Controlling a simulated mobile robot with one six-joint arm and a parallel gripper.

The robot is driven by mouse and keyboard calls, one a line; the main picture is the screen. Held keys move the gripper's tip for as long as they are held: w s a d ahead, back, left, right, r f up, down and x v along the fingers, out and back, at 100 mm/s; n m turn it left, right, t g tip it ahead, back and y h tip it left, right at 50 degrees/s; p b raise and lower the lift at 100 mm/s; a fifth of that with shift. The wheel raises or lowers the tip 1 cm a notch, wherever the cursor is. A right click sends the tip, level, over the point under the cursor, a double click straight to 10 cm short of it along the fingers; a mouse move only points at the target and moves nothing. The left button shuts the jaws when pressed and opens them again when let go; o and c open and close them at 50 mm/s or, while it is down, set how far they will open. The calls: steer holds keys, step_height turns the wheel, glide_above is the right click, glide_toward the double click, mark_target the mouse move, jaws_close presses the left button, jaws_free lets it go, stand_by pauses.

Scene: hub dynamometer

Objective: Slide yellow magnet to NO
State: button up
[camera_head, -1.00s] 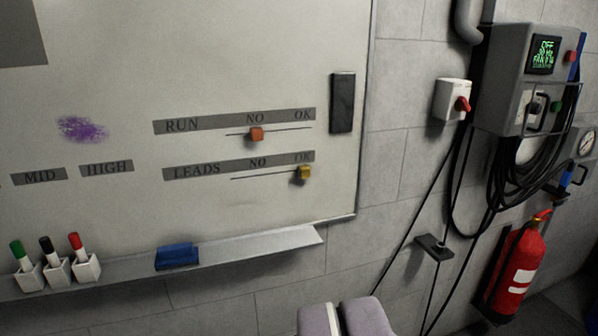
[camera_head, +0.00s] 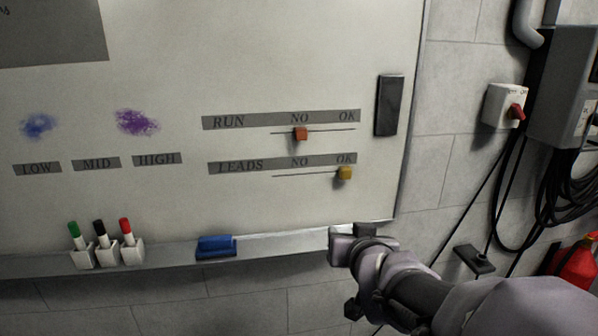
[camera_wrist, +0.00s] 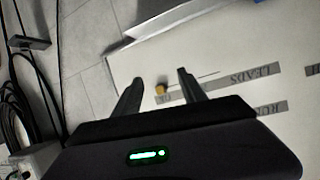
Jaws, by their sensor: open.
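The yellow magnet (camera_head: 345,173) sits at the right end of the LEADS slide line (camera_head: 305,175), under the OK label. The NO label (camera_head: 300,161) is to its left on the same strip. In the wrist view, which is turned over, the yellow magnet (camera_wrist: 160,89) shows between the two fingers of my gripper (camera_wrist: 160,77). The gripper is open and empty. In the head view my gripper (camera_head: 352,245) appears below the magnet, near the right end of the tray, apart from the magnet. Its fingertips are hard to make out there.
An orange magnet (camera_head: 301,134) sits under NO on the RUN line above. A black bar (camera_head: 389,105) is on the board at right. The tray (camera_head: 277,243) below holds a blue eraser (camera_head: 216,246) and markers in white holders (camera_head: 108,254). A red-handled switch (camera_head: 507,106) is on the wall.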

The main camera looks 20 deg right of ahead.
steer(key=w+d+r+n+t, duration=0.2)
steer(key=w+d+t, duration=0.15)
steer(key=d, duration=0.45)
steer(key=t, duration=0.2)
glide_toward(347, 175)
steer(key=shift+n+y, duration=0.3)
steer(key=shift+n, duration=0.1)
steer(key=x, duration=0.9)
steer(key=shift+w+d+r, duration=0.15)
steer(key=shift+w+d, duration=0.05)
steer(key=shift+w, duration=0.1)
jaws_close()
